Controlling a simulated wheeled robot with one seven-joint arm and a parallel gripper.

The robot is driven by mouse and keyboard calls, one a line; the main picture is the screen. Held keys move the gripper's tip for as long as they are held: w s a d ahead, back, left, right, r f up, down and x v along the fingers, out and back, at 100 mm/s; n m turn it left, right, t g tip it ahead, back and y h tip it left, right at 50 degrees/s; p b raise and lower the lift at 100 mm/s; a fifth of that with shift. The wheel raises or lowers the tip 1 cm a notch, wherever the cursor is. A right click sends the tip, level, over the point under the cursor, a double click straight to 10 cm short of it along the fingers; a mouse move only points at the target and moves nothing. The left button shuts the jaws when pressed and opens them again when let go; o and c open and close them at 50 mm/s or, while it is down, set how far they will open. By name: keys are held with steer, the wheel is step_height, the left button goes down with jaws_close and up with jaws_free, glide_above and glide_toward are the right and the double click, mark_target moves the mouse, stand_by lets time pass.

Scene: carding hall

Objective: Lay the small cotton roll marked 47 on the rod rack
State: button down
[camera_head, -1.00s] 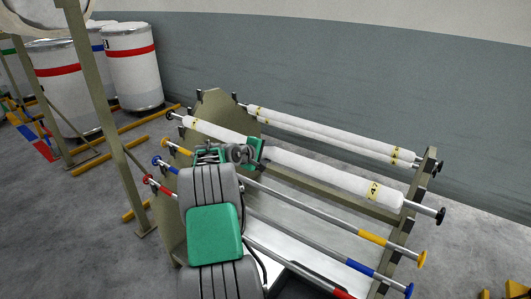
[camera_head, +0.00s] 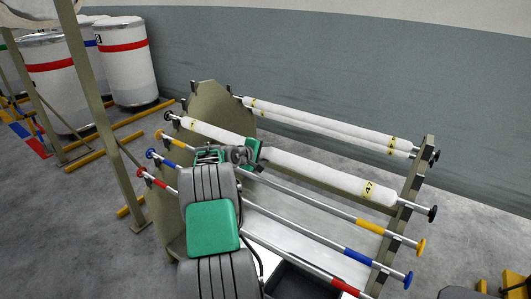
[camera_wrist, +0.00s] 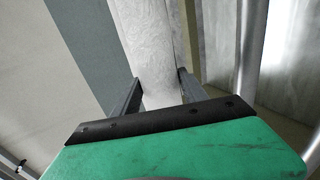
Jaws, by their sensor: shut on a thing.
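The white cotton roll marked 47 (camera_head: 315,173) lies across the front of the rod rack (camera_head: 222,105), with its yellow 47 band near its right end. My gripper (camera_head: 242,155) is shut around it left of its middle. The wrist view shows the white roll (camera_wrist: 150,45) between the two fingers (camera_wrist: 160,90). The roll's bare rod ends, with black knobs, reach past the rack's left plate and right post. It runs roughly parallel to the rack's rods. Whether its rod touches the rack's rests is hard to tell.
Two more white rolls (camera_head: 325,126) lie at the rack's back. Rods with yellow (camera_head: 371,227), blue (camera_head: 360,257) and red (camera_head: 347,286) bands sit lower in front. White drums (camera_head: 127,65) stand at the back left, and a grey wall is behind.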

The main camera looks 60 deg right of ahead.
steer(key=shift+r, duration=0.3)
steer(key=c, duration=0.8)
jaws_free()
steer(key=shift+o, duration=1.4)
steer(key=shift+f, duration=0.1)
steer(key=shift+o, duration=0.6)
steer(key=shift+a+f, duration=0.1)
steer(key=shift+f, duration=0.25)
steer(key=o, duration=0.4)
steer(key=shift+r, duration=0.15)
steer(key=shift+w+a+r, duration=0.1)
steer(key=shift+a+r, duration=0.25)
steer(key=p+v, duration=0.3)
steer(key=v, duration=0.5)
